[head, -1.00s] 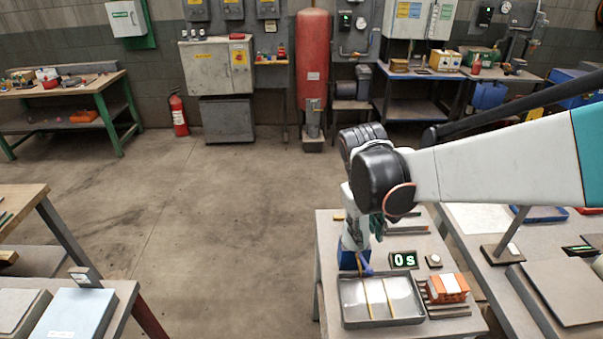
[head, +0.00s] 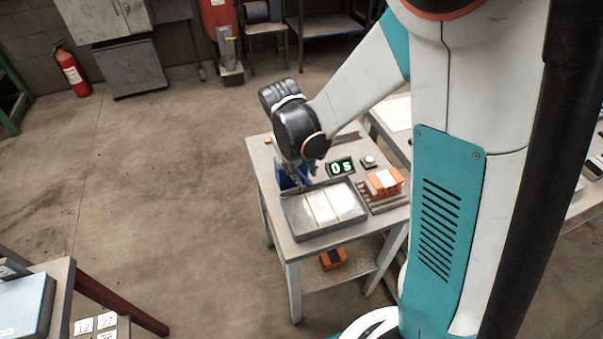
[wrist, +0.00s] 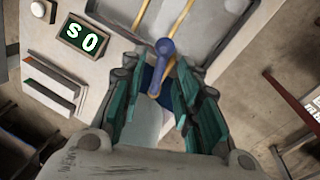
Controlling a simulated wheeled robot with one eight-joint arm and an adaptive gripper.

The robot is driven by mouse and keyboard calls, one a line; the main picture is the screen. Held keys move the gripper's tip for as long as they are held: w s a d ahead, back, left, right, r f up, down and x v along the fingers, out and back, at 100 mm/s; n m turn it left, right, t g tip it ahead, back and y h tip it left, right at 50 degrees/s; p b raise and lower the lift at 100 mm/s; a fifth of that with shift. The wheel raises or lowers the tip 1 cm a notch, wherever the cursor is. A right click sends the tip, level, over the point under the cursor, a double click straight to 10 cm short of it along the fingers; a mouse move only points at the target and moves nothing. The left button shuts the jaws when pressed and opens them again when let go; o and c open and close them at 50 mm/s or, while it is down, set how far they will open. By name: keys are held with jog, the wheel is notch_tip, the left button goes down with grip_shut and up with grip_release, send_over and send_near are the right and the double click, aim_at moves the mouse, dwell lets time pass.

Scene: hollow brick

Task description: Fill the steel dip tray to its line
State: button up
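The steel dip tray (head: 292,222) lies on the small table, with two thin brass strips across it; its corner shows in the wrist view (wrist: 205,48). I cannot make out a liquid level or the line. My gripper (wrist: 157,82) is open at the tray's back left corner. Its teal fingers stand apart on either side of a blue lever-like piece with a rounded end (wrist: 165,47), which points toward the tray. A brass-coloured part (wrist: 154,96) and a dark blue body (wrist: 147,76) show below it. I cannot tell whether the fingers touch anything.
A display reading "0 s" (head: 341,167) and a round button on a base (head: 369,161) stand behind the tray. An orange hollow brick with a white top (head: 384,182) sits on a slatted rack to the right. Another orange item (head: 333,259) lies on the lower shelf.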

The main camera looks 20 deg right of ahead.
jog(key=shift+d+f, duration=0.1)
jog(key=shift+f, duration=0.4)
grip_shut()
jog(key=shift+d+n, duration=0.1)
jog(key=shift+n, duration=0.2)
jog(key=d+n, duration=0.1)
jog(key=n, duration=0.2)
jog(key=w+n+t+y, duration=0.1)
jog(key=n, duration=0.2)
jog(key=d+n+b, duration=0.1)
jog(key=n, duration=0.2)
jog(key=shift+w+d+n, duration=0.3)
jog(key=shift+w, duration=0.1)
